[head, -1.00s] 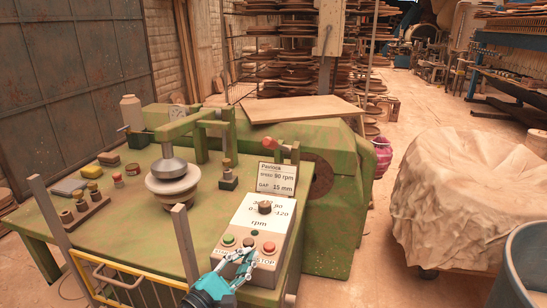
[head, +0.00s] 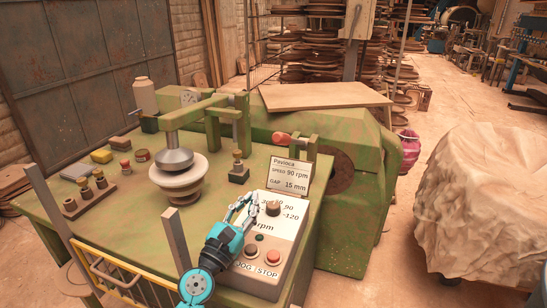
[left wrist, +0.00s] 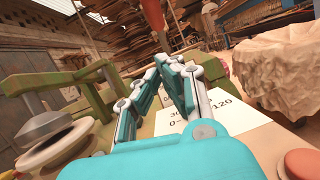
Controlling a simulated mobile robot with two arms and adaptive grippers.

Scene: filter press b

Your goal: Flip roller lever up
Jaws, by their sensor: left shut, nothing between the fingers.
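The green roller arm (head: 195,112) reaches over the wheel, with a grey cone-shaped roller head (head: 174,158) down at the pale mould (head: 178,178). A lever with a red knob (head: 282,138) sticks out leftward from a green bracket behind the sign; I take it as the roller lever. A reddish knob, likely the same one, shows at the top of the left wrist view (left wrist: 154,16). My left gripper (head: 243,203) is shut and empty above the control box, in front of and left of the knob, apart from it. Its fingers also fill the middle of the left wrist view (left wrist: 172,68).
The control box (head: 290,232) has a dial (head: 273,208) and buttons below my gripper. A sign (head: 288,176) reading 90 rpm and 15 mm stands just in front of the lever. A small post with a brass top (head: 238,170) stands left. A yellow rail (head: 110,275) runs along the front.

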